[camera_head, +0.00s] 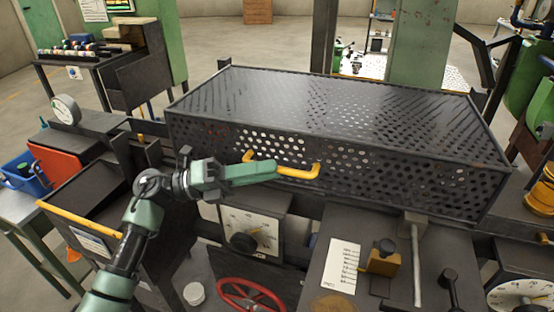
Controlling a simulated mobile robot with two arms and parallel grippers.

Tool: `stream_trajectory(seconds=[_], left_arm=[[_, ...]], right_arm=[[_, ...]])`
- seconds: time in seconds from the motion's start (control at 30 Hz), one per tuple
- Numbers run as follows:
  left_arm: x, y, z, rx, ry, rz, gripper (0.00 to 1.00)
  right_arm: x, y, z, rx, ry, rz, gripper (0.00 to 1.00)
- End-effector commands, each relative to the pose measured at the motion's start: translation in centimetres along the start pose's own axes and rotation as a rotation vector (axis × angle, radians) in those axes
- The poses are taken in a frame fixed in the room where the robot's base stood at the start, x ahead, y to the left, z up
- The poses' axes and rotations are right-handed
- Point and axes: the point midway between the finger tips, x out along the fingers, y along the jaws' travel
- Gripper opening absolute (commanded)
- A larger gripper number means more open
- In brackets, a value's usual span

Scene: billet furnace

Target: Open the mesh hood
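The mesh hood (420,130) is a dark perforated metal box cover, lying closed and level across the middle of the view. A yellow bar handle (302,172) is on its front face. My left gripper (272,169) reaches in from the left, with its green fingers at the handle, overlapping its left and middle part. The fingers hide part of the bar. I cannot tell whether they are closed on it or only beside it. My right gripper is not in view.
Below the hood are a dial box (250,232), a red handwheel (250,295) and a panel with levers (416,255). A dark bin with a yellow bar (78,220) stands at left. A green column (422,45) rises behind the hood.

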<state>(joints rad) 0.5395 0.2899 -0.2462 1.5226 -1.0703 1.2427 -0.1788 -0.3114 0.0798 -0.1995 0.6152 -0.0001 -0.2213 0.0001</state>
Motion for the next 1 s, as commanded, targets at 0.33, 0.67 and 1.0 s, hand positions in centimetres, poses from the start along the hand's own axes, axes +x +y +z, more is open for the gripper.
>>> stream_trajectory(seconds=[0.33, 0.67, 1.0], left_arm=[[2.7, 0.1, 0.0, -0.001, -0.001, 0.001, 0.22], [2.6, 0.1, 0.0, -0.001, -0.001, 0.001, 0.00], [2.6, 0.1, 0.0, -0.001, -0.002, 0.002, 0.00]], right_arm=[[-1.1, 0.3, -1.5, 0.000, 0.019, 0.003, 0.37], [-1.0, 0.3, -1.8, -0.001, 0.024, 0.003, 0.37], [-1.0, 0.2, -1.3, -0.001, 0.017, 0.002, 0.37]])
